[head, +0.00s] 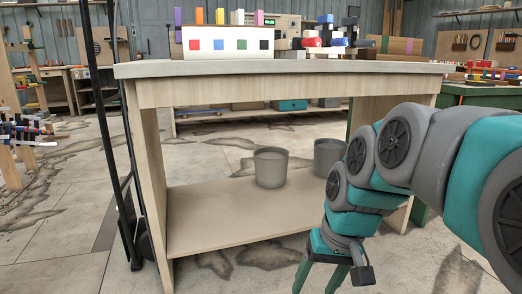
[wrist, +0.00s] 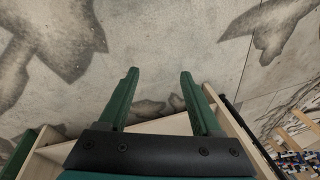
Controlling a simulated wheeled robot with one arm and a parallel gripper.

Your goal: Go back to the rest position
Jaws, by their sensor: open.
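My gripper (head: 318,284) hangs at the lower right of the head view, pointing down in front of the workbench (head: 280,92). Its lower ends are cut off by the picture edge. In the wrist view my gripper (wrist: 158,80) has its two green fingers wide apart with nothing between them. Bare stained floor (wrist: 170,40) lies beyond the fingertips. Part of the bench's wooden shelf (wrist: 175,125) shows behind the fingers.
Two grey buckets (head: 270,167) (head: 328,155) stand on the bench's lower shelf (head: 225,215). A white box with coloured squares (head: 228,43) and several coloured blocks (head: 325,38) are on the bench top. A black stand (head: 125,190) is at its left. Floor at the front left is clear.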

